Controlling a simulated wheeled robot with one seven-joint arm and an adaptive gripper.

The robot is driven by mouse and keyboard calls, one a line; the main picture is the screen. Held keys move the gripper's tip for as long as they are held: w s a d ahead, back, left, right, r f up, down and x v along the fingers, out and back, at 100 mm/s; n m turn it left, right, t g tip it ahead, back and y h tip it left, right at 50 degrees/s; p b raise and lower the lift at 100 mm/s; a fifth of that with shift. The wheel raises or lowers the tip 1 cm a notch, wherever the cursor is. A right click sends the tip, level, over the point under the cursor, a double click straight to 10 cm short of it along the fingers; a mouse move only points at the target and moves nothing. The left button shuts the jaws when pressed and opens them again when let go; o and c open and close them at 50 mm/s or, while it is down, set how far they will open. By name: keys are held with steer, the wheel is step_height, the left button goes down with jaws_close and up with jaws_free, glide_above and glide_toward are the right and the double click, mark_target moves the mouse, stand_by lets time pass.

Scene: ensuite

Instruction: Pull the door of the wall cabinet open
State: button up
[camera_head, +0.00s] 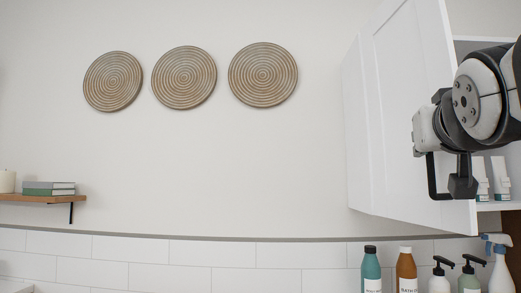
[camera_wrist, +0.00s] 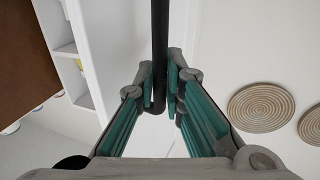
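The wall cabinet (camera_head: 486,45) is at the upper right in the head view. Its white panel door (camera_head: 405,110) stands swung well out from the body, and part of the inside shows past the door's edge. A black bar handle (camera_head: 432,178) is low on the door; it also shows in the wrist view (camera_wrist: 160,28). In the wrist view my gripper (camera_wrist: 160,82) has its two teal-padded fingers on either side of the bar near its curved end, and they look closed on it. In the head view my arm hides part of the door and the opening.
White bottles (camera_head: 501,178) stand inside the cabinet. Below are several toiletry bottles, including a teal one (camera_head: 371,270) and a spray bottle (camera_head: 501,268). Round wall plaques (camera_head: 263,73) and a small wooden shelf (camera_head: 40,199) are to the left. The space left of the door is clear.

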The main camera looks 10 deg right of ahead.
steer(key=shift+o, duration=1.3)
steer(key=shift+s, duration=0.1)
steer(key=v, duration=1.2)
